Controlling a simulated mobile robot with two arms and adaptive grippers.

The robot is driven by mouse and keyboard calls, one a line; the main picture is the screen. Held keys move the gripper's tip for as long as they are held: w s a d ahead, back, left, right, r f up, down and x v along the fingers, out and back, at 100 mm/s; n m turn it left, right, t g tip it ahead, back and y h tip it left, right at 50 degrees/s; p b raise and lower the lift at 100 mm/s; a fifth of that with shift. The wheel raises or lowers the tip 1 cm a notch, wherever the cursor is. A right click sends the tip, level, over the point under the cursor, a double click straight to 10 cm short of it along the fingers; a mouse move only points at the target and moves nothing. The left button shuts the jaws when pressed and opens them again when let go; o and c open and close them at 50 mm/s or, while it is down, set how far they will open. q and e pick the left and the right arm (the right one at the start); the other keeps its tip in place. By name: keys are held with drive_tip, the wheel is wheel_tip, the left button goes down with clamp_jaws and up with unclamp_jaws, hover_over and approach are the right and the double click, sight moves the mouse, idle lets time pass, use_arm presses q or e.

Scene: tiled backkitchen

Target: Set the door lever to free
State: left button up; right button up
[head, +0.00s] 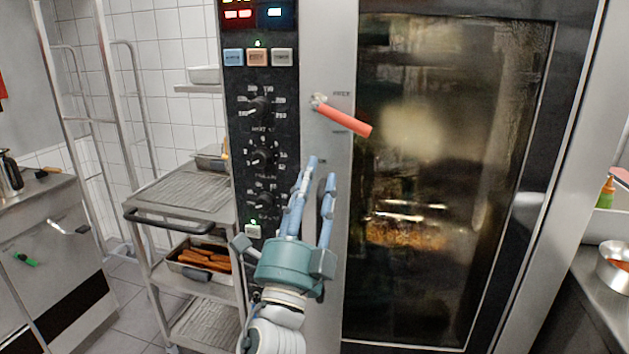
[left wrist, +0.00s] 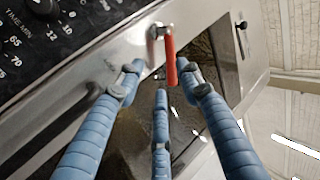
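The door lever (head: 345,121) has a red handle on a metal pivot, mounted on the steel strip left of the oven's glass door (head: 470,130). In the head view it points right and slightly down from its pivot. Small labels beside it are too small to read. My left gripper (head: 320,172), with blue fingers, is below the lever, pointing up toward it. Its fingers are spread and empty. In the left wrist view the red lever (left wrist: 171,62) shows beyond the open fingertips (left wrist: 160,80), with no visible grip on it. My right gripper is not in view.
A control panel (head: 264,130) with knobs and lit buttons is left of the lever. A steel trolley (head: 180,193) with a tray of sausages (head: 201,259) stands at the left. A steel counter (head: 600,290) is at the right. Space before the glass door looks clear.

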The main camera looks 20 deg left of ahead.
use_arm(q)
drive_tip(key=r+p, duration=0.2)
drive_tip(key=shift+d+r, duration=0.2)
drive_tip(key=shift+r, duration=0.1)
clamp_jaws()
drive_tip(key=m+h+p, duration=0.4)
drive_tip(key=m+p, duration=0.4)
drive_tip(key=m, duration=1.8)
approach(343, 147)
wheel_tip(343, 147, up, 5)
drive_tip(key=w, duration=0.1)
drive_tip(key=d+r+p, duration=0.1)
drive_tip(key=d+r+g+p, duration=0.1)
drive_tip(key=r, duration=0.1)
drive_tip(key=shift+w+d+p, duration=0.1)
drive_tip(key=shift+w+p, duration=0.2)
drive_tip(key=shift+w, duration=0.1)
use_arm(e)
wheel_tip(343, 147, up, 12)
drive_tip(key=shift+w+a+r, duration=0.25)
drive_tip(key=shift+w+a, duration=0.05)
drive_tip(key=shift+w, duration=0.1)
use_arm(q)
drive_tip(key=shift+f, duration=0.1)
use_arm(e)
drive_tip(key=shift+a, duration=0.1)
